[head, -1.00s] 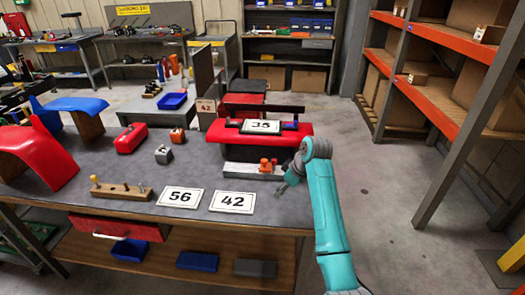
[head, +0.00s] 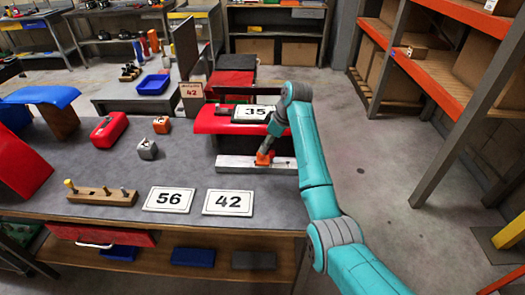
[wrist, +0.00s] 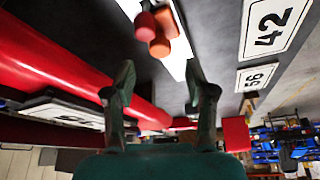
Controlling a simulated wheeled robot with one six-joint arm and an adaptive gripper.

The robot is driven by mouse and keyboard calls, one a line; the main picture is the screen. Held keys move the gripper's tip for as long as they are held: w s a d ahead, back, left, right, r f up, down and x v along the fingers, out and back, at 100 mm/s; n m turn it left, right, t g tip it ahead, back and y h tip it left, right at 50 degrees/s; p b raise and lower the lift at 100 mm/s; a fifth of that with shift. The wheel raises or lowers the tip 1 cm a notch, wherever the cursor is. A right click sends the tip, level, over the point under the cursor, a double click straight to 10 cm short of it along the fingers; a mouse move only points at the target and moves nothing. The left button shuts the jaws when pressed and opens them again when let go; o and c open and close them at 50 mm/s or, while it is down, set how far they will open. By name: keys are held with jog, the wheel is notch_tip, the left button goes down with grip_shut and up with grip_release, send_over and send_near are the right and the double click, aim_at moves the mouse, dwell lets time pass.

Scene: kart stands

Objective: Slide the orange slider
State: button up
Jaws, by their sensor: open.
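The orange slider (head: 264,159) sits on a pale metal rail (head: 235,163) at the right end of the workbench, in front of the red block. My gripper (head: 267,149) is right above the slider in the head view and partly covers it. In the wrist view the slider's rounded orange-red knobs (wrist: 159,45) lie at the top, ahead of the open fingers (wrist: 160,82) and roughly in line with the gap between them. The space between the fingers looks empty. I cannot tell whether any finger touches the slider.
A red block (head: 212,121) with a dark bar and a "35" card (head: 250,114) stands just behind the rail. Cards "56" (head: 168,199) and "42" (head: 228,202) lie in front. A wooden peg board (head: 102,196) is at left. Floor is clear to the right.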

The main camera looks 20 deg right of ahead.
jog(key=shift+x, duration=2.5)
